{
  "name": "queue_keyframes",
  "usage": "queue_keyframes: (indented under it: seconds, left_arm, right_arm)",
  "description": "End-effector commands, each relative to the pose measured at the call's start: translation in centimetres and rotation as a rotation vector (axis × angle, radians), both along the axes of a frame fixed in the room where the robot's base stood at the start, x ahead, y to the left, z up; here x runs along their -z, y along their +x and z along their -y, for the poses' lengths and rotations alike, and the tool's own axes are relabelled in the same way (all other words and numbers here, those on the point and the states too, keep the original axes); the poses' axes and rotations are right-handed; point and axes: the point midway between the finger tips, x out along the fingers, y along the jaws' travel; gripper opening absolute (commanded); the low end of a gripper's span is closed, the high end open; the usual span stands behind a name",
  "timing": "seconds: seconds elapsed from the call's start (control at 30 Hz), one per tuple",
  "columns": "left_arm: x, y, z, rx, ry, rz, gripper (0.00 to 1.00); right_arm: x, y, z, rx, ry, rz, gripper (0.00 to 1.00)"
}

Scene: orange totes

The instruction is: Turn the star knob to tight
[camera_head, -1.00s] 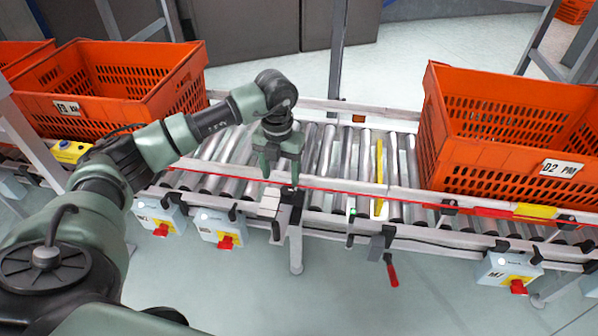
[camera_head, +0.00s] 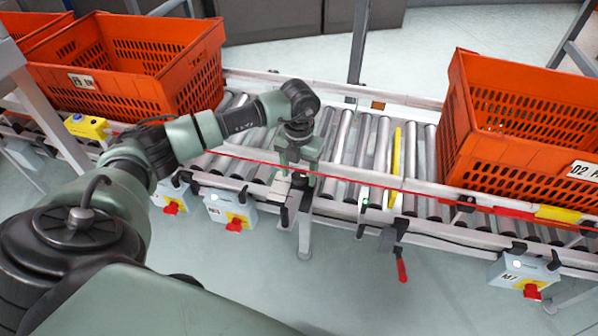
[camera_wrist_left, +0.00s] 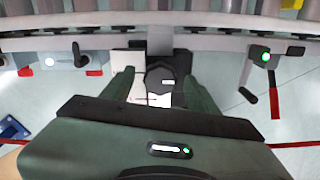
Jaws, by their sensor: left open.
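My left gripper (camera_wrist_left: 158,84) is open, with one finger on each side of the knob. In the head view my left gripper (camera_head: 298,178) points down at the conveyor's near rail, over a black fitting (camera_head: 293,203) that it partly hides. Whether the fingers touch the knob cannot be told. My right gripper is not in view.
The roller conveyor (camera_head: 343,145) runs across the view. Orange totes stand on it at left (camera_head: 150,85) and right (camera_head: 520,135). Grey switch boxes with red knobs (camera_head: 232,211) and a red-handled lever (camera_head: 401,268) hang along the near side. The floor in front is clear.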

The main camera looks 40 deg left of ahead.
Motion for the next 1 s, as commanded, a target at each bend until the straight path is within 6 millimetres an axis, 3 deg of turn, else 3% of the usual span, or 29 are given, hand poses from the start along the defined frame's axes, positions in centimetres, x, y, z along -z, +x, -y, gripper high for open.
queue_keyframes:
  seconds: [0.07, 0.27, 0.67, 1.0]
  left_arm:
    - [-0.02, 0.00, 0.01, 0.000, 0.000, 0.000, 0.57]
    - [-0.04, 0.01, 0.01, 0.000, 0.000, 0.000, 0.01]
    - [-0.12, 0.07, -0.04, 0.067, 0.000, 0.002, 0.00]
    - [-0.14, 0.12, -0.03, 0.326, 0.000, 0.003, 0.00]
  right_arm:
    - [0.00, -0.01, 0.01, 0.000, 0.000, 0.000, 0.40]
    - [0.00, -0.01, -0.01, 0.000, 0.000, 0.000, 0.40]
    - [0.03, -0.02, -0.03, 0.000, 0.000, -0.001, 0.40]
    - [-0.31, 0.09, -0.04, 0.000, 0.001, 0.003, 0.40]
